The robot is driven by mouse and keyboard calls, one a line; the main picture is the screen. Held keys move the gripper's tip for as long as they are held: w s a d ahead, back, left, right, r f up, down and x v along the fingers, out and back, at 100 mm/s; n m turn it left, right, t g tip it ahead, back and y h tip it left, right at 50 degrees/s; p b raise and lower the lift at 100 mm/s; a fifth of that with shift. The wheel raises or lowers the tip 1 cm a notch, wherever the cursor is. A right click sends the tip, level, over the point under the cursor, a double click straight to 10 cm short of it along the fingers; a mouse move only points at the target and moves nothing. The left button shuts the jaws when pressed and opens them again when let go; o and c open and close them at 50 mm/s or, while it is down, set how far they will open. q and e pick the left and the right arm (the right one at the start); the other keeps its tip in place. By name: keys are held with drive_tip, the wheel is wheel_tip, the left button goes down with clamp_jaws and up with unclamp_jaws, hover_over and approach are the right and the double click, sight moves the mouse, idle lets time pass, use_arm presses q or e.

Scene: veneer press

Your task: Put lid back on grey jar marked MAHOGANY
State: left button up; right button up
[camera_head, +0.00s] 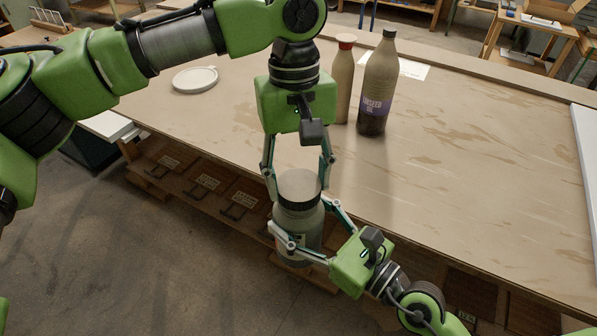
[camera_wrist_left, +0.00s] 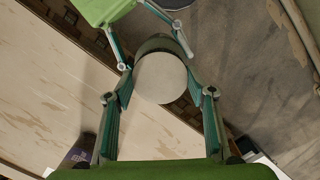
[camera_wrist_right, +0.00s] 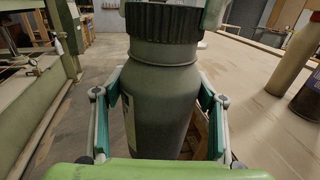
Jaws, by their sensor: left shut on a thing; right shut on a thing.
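The grey jar (camera_head: 296,228) is held upright in the air in front of the bench's near edge. My right gripper (camera_head: 299,218) is shut around its body; the right wrist view shows the jar (camera_wrist_right: 165,105) between the fingers. The lid (camera_head: 299,187), with a pale flat top and dark ribbed rim, is on the jar's mouth. My left gripper (camera_head: 297,184) is shut on the lid from above. In the right wrist view the lid (camera_wrist_right: 160,22) looks level on the neck; I cannot tell whether it is tightened. The jar's label is mostly hidden and unreadable.
A linseed oil bottle (camera_head: 377,85) and a red-capped bottle (camera_head: 343,85) stand on the bench (camera_head: 470,150) behind my left gripper. A white round dish or lid (camera_head: 195,79) lies at the back left. The bench's right half is mostly clear.

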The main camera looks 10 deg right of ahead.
use_arm(q)
drive_tip(key=shift+f, duration=0.5)
idle(0.4)
